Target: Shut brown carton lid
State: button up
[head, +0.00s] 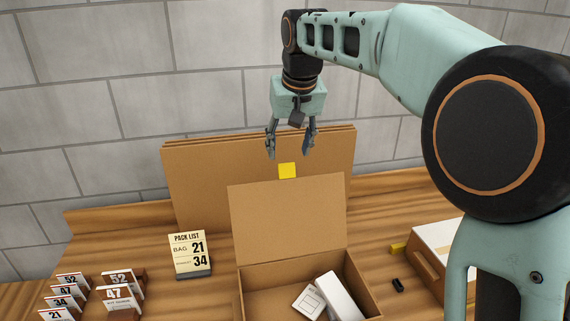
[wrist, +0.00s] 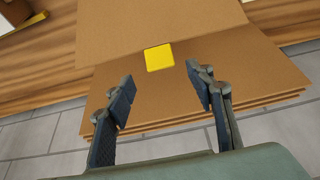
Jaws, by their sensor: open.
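The brown carton (head: 310,265) stands on the bench with its lid (head: 285,222) raised upright at the back. A yellow tab (head: 287,171) sticks up from the lid's top edge. White boxes (head: 338,296) lie inside the carton. My gripper (head: 290,153) is open and empty, pointing down above and behind the yellow tab, apart from it. In the wrist view the yellow tab (wrist: 160,57) lies just beyond the gap between the open fingertips (wrist: 160,76), and the lid (wrist: 165,25) shows above it.
Stacked flat cardboard sheets (head: 200,180) lean on the wall behind the carton. A pack list sign (head: 190,255) and several numbered cards (head: 117,290) stand at left.

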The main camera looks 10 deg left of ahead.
aim_at(286, 165)
jog(key=x, duration=0.7)
grip_shut()
dwell(0.3)
